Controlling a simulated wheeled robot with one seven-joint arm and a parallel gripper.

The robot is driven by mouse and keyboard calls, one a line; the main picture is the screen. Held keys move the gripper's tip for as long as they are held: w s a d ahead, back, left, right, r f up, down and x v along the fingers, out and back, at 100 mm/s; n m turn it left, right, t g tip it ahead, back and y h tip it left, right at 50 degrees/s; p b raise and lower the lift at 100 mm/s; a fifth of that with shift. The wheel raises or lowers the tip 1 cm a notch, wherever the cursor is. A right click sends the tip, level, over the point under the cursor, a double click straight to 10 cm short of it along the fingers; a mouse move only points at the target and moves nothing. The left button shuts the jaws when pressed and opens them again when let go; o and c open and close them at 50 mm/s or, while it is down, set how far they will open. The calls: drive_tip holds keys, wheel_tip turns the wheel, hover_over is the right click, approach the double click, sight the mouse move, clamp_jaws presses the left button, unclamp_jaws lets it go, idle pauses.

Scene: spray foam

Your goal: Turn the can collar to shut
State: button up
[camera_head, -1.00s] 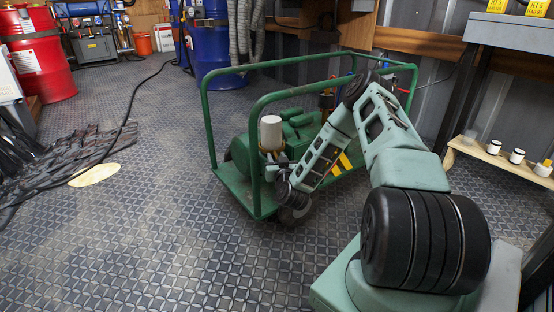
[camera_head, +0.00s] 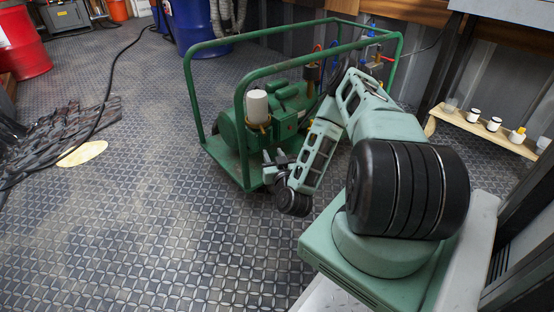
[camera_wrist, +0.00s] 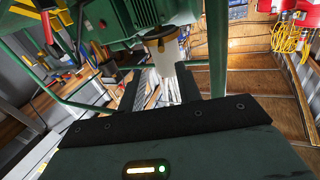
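The white can (camera_head: 257,106) stands upright on the green machine (camera_head: 290,112), inside its tube frame. A yellowish collar (camera_head: 263,126) sits at the can's lower end. My gripper (camera_head: 270,158) is below and in front of the collar, apart from it, near the frame's front corner post. In the wrist view the picture is turned over; the collar (camera_wrist: 158,34) and can (camera_wrist: 165,52) appear beyond my fingers. My gripper (camera_wrist: 160,88) is open there, with nothing between its dark fingers. How far the collar is turned cannot be told.
The green tube frame (camera_head: 240,130) surrounds the machine. A low wooden bench (camera_head: 485,125) with small pots is at right. A black hose (camera_head: 115,85) and dark mat lie on the floor at left. The floor in front is clear.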

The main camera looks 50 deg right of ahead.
drive_tip(key=shift+p+v, duration=0.8)
drive_tip(key=shift+v, duration=1.35)
drive_tip(key=shift+r, duration=0.15)
drive_tip(key=shift+w+d+r, duration=0.1)
drive_tip(key=shift+w, duration=0.05)
clamp_jaws()
drive_tip(key=d+r+m+y+p, duration=0.2)
drive_tip(key=d+m+y, duration=0.1)
drive_tip(key=d+y, duration=0.4)
drive_tip(key=d+r+m+y+p, duration=0.3)
drive_tip(key=d+y, duration=0.2)
drive_tip(key=d, duration=0.4)
drive_tip(key=w+a+f+b, duration=0.2)
drive_tip(key=w+b, duration=0.1)
drive_tip(key=w, duration=0.2)
drive_tip(key=w+a+f+b, duration=0.2)
drive_tip(key=w+b, duration=0.2)
drive_tip(key=w, duration=0.2)
drive_tip(key=shift+a, duration=0.3)
